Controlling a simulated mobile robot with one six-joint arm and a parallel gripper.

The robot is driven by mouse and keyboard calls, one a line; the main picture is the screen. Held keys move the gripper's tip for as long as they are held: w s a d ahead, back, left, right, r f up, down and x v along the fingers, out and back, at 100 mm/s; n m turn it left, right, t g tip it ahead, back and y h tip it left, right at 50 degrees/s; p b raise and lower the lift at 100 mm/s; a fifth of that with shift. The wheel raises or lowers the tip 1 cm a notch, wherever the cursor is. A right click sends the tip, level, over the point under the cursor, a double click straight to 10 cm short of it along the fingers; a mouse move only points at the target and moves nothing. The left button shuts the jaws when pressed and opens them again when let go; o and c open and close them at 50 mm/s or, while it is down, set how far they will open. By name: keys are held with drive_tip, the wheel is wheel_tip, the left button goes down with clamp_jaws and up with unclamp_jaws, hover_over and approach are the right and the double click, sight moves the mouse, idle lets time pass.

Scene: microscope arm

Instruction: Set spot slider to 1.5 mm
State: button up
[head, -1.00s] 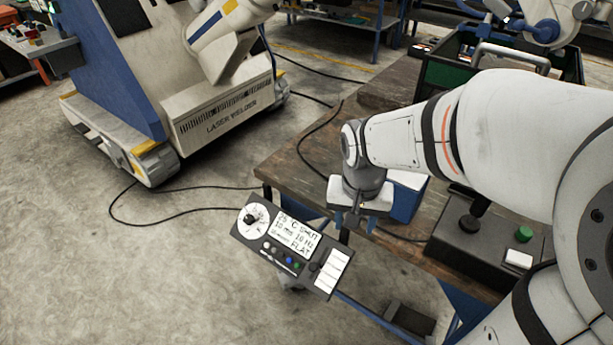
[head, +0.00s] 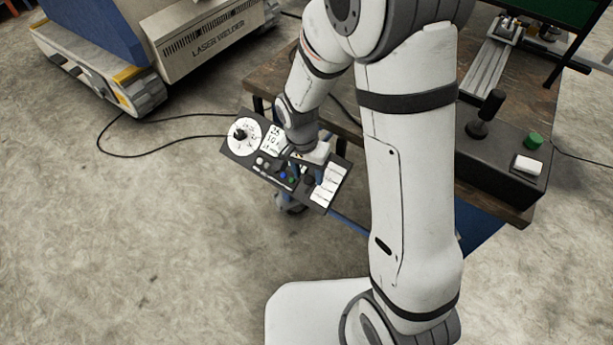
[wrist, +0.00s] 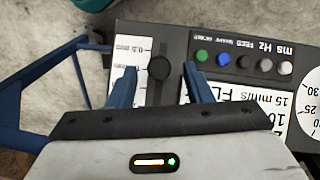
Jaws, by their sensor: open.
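The control panel (head: 262,168) is a dark tilted box at the table's front edge. Its spot slider shows in the wrist view as a dark round knob (wrist: 160,68) beside a white scale (wrist: 122,52) whose top label looks like 0.5 mm. The knob sits a little lower in the picture than that label; the other scale labels are blurred or hidden. My gripper (wrist: 159,70) is open, with one blue finger on each side of the knob and a visible gap on both sides. In the head view my gripper (head: 303,165) is over the panel's right half and hides part of it.
A row of small buttons, including a green one (wrist: 201,56) and a blue one (wrist: 222,60), lies close right of the right finger. The panel also has a white dial (head: 243,138) and a display (wrist: 238,104). A joystick box (head: 500,150) stands on the table (head: 345,101).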

drive_tip(key=shift+f, duration=0.7)
clamp_jaws()
drive_tip(key=shift+r, duration=0.1)
